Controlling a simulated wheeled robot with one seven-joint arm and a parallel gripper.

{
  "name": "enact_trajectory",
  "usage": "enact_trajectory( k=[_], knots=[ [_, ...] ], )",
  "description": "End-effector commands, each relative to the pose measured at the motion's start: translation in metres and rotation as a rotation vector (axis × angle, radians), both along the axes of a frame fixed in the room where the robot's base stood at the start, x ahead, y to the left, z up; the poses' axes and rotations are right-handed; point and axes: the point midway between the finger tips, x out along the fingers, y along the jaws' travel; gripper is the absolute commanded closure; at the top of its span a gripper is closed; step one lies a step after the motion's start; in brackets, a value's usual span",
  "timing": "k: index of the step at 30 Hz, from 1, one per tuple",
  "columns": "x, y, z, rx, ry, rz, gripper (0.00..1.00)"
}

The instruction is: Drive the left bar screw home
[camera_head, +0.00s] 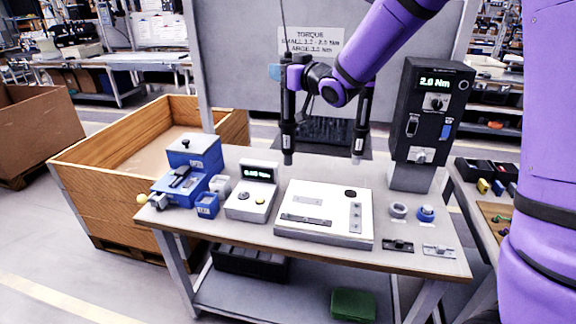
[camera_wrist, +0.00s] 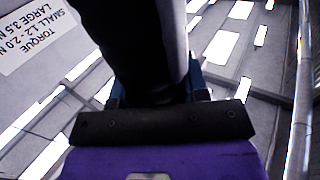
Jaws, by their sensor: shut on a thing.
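My gripper (camera_head: 286,76) is shut on a dark screwdriver (camera_head: 288,130) that hangs upright from a cable, its lower end above the bench. In the wrist view the dark tool body (camera_wrist: 135,45) fills the space between my gripper's blue fingers (camera_wrist: 158,92). The white fixture (camera_head: 335,200) lies on the bench, lower and to the right of the tool tip. A dark left bar (camera_head: 305,219) lies along its front, and a shorter grey bar (camera_head: 355,217) is to the right. The screws are too small to make out.
A second dark tool (camera_head: 361,130) hangs to the right. A black tower (camera_head: 430,110) reads 2.0 Nm. A small display box (camera_head: 250,195), blue equipment (camera_head: 195,155) and small cups (camera_head: 426,213) flank the fixture. A torque sign (camera_head: 312,42) is on the back panel.

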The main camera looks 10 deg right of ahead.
Motion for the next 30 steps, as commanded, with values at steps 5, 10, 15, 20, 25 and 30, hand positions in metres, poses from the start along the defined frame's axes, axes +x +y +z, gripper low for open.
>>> enact_trajectory(
  k=[5,10,15,20,25,30],
  knots=[
    [0.0,0.0,0.0,-0.001,0.001,0.001,1.0],
    [0.0,0.0,-0.001,-0.001,0.001,0.001,1.0],
    [-0.001,0.001,-0.006,-0.001,0.003,0.002,1.0],
    [-0.005,0.003,-0.039,0.002,0.01,0.007,1.0],
    [-0.015,0.006,-0.082,0.003,0.009,0.007,1.0],
    [-0.022,0.006,-0.106,-0.001,0.004,0.002,1.0]
  ],
)
